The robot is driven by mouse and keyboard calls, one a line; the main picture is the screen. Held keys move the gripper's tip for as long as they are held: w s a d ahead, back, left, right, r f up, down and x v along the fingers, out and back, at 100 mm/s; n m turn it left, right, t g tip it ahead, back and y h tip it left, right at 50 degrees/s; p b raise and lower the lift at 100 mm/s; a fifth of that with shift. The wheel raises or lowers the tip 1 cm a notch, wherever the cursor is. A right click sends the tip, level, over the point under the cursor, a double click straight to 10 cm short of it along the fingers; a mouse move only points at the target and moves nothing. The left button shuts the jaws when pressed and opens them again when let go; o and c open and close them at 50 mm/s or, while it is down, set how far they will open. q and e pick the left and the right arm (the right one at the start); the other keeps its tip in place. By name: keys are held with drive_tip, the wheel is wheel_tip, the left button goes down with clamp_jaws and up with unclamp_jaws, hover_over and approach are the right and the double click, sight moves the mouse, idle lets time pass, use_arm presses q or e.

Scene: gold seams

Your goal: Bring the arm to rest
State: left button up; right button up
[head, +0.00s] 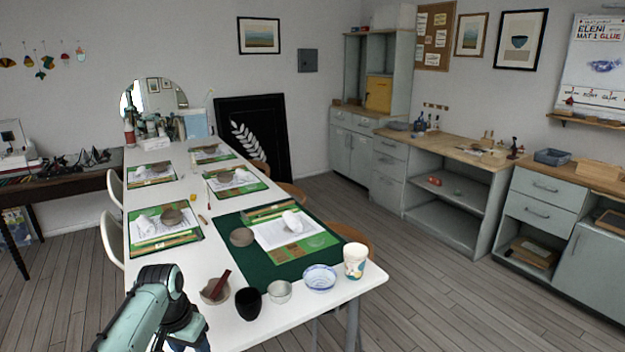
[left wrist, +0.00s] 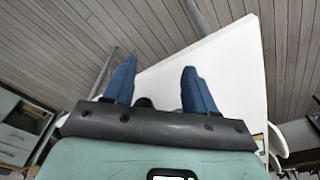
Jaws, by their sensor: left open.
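My left arm comes in at the bottom left of the head view, over the near end of the white table (head: 330,296). Its left gripper (head: 188,343) points down at the lower edge of the picture, left of the bowls, and is partly cut off. In the left wrist view the two blue fingers of the left gripper (left wrist: 158,70) stand apart with nothing between them. Beyond them the white table (left wrist: 230,75) and the plank floor show. My right gripper is in neither view.
Near my arm stand a bowl with a dark stick (head: 214,291), a black cup (head: 248,303), a small grey bowl (head: 279,292), a blue-white bowl (head: 319,278) and a patterned cup (head: 355,261). A green mat (head: 243,270) lies behind them. Cabinets (head: 445,205) line the right.

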use_arm(q)
wheel_tip(320, 180, down, 18)
drive_tip(key=d, duration=0.2)
drive_tip(key=s+d+f+n+g+h, duration=0.1)
drive_tip(key=s+d+f, duration=0.1)
drive_tip(key=s+f, duration=0.45)
drive_tip(key=s+d+f+n+h, duration=0.1)
drive_tip(key=s+f, duration=0.2)
drive_tip(key=f, duration=0.6)
drive_tip(key=s+d+f+n, duration=0.2)
drive_tip(key=s+d+f, duration=0.1)
drive_tip(key=s, duration=0.6)
drive_tip(key=s+d+f+n+g+h, duration=0.1)
drive_tip(key=s+d+f, duration=0.15)
drive_tip(key=s, duration=0.65)
drive_tip(key=s+d+f+n, duration=0.2)
drive_tip(key=s+d+f, duration=0.1)
drive_tip(key=s, duration=0.6)
wheel_tip(320, 180, up, 12)
drive_tip(key=w+p, duration=0.2)
drive_tip(key=p, duration=1)
drive_tip(key=shift+f, duration=0.15)
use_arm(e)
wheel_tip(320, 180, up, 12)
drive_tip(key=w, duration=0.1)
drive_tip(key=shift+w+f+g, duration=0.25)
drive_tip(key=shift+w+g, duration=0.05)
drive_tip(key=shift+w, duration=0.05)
